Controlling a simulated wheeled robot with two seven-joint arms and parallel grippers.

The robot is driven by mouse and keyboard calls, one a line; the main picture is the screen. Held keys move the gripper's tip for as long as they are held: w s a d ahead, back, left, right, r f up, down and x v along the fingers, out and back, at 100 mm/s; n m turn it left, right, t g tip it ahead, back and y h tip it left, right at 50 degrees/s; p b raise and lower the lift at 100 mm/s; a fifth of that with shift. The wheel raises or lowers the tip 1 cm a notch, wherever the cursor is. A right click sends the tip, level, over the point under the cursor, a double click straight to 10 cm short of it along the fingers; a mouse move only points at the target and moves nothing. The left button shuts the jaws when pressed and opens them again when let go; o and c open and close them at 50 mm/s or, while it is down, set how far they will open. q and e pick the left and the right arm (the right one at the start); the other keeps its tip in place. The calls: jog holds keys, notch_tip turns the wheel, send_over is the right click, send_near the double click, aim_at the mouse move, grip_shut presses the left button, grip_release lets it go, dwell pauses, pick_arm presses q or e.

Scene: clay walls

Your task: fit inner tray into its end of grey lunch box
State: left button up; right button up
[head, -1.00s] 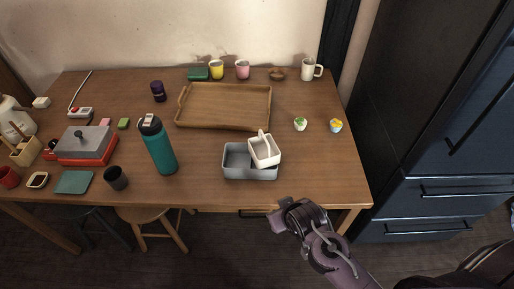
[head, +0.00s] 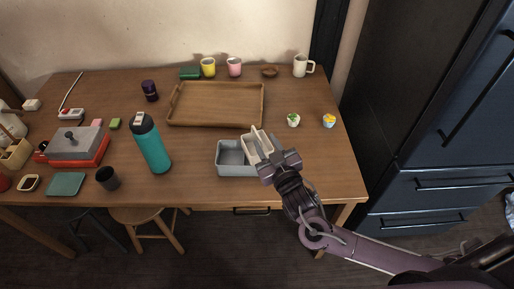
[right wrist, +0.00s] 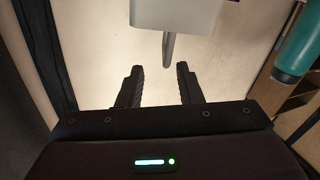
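The grey lunch box (head: 235,170) sits near the table's front edge. The cream inner tray (head: 252,146) lies tilted over its right end, its far end raised; my right gripper hides its near part. My right gripper (head: 275,164) is at the tray's near right side. In the right wrist view its two fingers (right wrist: 159,76) are apart with nothing between them. A pale body, seemingly the tray (right wrist: 174,12), is ahead of the fingertips, with a thin tab pointing toward the gap. Whether anything touches is unclear. My left gripper is not in view.
A teal bottle (head: 153,148) stands left of the box. A wooden tray (head: 215,122) lies behind it. Two small cups (head: 293,120) (head: 329,121) are to the right. The table (head: 325,175) is clear right of the box.

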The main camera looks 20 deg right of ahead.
aim_at(257, 133)
jog(key=w, duration=0.3)
jog(key=w+a+p, duration=0.1)
jog(key=w, duration=0.1)
jog(key=shift+w+f, duration=0.35)
grip_shut()
